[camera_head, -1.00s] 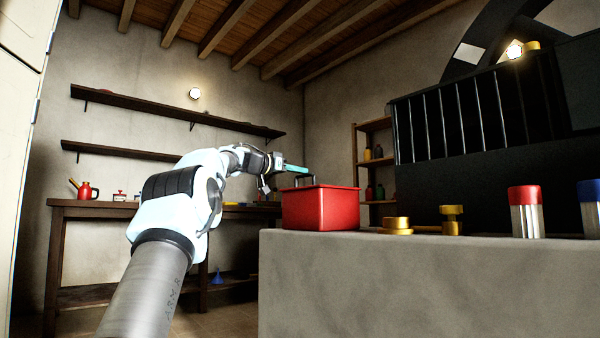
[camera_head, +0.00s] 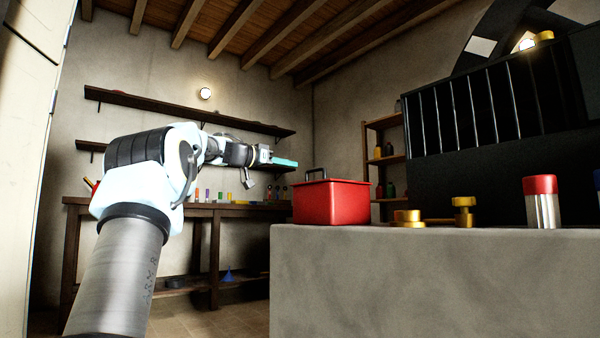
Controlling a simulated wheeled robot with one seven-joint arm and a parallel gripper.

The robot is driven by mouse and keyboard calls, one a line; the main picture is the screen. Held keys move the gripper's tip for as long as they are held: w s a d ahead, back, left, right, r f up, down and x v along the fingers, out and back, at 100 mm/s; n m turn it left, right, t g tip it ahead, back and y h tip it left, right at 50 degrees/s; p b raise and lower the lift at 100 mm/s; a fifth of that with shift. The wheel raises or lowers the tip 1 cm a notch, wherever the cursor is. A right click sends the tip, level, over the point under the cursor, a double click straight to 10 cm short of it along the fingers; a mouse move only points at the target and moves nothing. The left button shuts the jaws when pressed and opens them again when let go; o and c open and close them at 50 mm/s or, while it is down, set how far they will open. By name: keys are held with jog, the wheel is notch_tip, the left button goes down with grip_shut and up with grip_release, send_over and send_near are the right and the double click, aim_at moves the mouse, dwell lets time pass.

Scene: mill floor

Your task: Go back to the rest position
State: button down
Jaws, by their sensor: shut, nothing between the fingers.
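My gripper (camera_head: 284,162) is at the end of my arm, left of the middle of the picture, with teal fingers pointing right. It is shut and empty. It hangs in the air, above and to the left of a red box (camera_head: 331,203), apart from it. The red box sits at the left end of a stone block and has a dark handle on top.
The stone block (camera_head: 440,285) carries brass pieces (camera_head: 463,212) and a red-capped jar (camera_head: 541,202). Behind it is a black barred machine (camera_head: 480,115). A wooden bench (camera_head: 190,212) with small coloured items and wall shelves (camera_head: 190,115) stand behind my arm. A pale cabinet (camera_head: 40,150) is at the left edge.

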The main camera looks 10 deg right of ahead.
jog(key=s+a+f+n+g+y+p, duration=0.25)
jog(key=s+f+y+p, duration=0.2)
jog(key=f, duration=0.65)
jog(key=s+a+f+n+g+y+p, duration=0.1)
jog(key=s+f+n+y+p, duration=0.35)
jog(key=f, duration=0.55)
jog(key=s+a+f+n+g+y+p, duration=0.1)
jog(key=s+a+f+y+p, duration=0.3)
jog(key=s, duration=0.6)
jog(key=s+a+f+n+g+p, duration=0.1)
jog(key=s+a+f+n+p, duration=0.1)
jog(key=s+a+f, duration=0.5)
jog(key=s+a+f+n+g+y+p, duration=0.1)
jog(key=s+a+f+g+y+p, duration=0.2)
jog(key=s, duration=0.9)
notch_tip(320, 180, up, 38)
jog(key=t+p, duration=0.1)
jog(key=p, duration=3.7)
jog(key=shift+w+d+h, duration=0.15)
jog(key=shift+d+h, duration=0.05)
jog(key=shift+h, duration=0.2)
